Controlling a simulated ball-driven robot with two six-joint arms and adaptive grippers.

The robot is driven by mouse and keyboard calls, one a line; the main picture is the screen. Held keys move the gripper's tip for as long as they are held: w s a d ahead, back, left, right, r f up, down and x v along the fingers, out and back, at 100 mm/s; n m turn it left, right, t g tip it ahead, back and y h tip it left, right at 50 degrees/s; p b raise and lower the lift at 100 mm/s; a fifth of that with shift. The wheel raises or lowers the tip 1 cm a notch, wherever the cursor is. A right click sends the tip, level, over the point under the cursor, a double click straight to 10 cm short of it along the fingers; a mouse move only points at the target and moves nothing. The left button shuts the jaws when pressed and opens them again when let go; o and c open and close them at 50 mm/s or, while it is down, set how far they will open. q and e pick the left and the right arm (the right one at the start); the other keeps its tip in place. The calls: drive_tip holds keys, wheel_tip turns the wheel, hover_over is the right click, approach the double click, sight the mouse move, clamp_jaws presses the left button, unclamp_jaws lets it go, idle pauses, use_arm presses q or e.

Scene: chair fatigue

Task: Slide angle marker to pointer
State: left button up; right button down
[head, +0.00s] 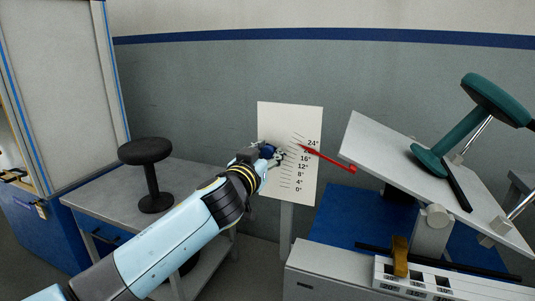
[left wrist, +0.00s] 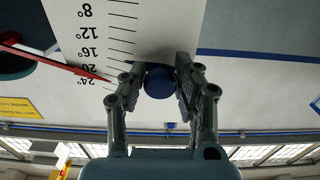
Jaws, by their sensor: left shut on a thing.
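The angle marker shows as a round blue knob (left wrist: 159,82) between the fingers of my left gripper in the left wrist view. My left gripper (head: 275,154) is shut on it, at the face of the white scale board (head: 275,115); in the head view the gripper partly hides the knob. The board carries black degree lines from 0° to 24°. The red pointer (head: 330,158) reaches in from the right, its tip near the upper marks. In the left wrist view the pointer (left wrist: 60,62) ends beside the 24° label, apart from the knob.
A tilted grey plate (head: 375,140) holds a teal stool (head: 490,98) at the right. Below it is a white panel (head: 440,284) with a brown-yellow part (head: 400,256). A black stool (head: 146,152) stands on a grey table (head: 110,200) at the left.

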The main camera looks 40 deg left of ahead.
sight(278, 133)
use_arm(q)
clamp_jaws()
drive_tip(key=shift+m, duration=0.6)
drive_tip(key=r+p, duration=0.2)
drive_tip(key=d+r+p, duration=0.1)
drive_tip(key=r, duration=0.1)
drive_tip(key=shift+w+d+r+p, duration=0.1)
drive_tip(key=shift+w+d+p, duration=0.05)
drive_tip(key=shift+p, duration=0.2)
drive_tip(key=o, duration=0.9)
unclamp_jaws()
drive_tip(key=v, duration=1.2)
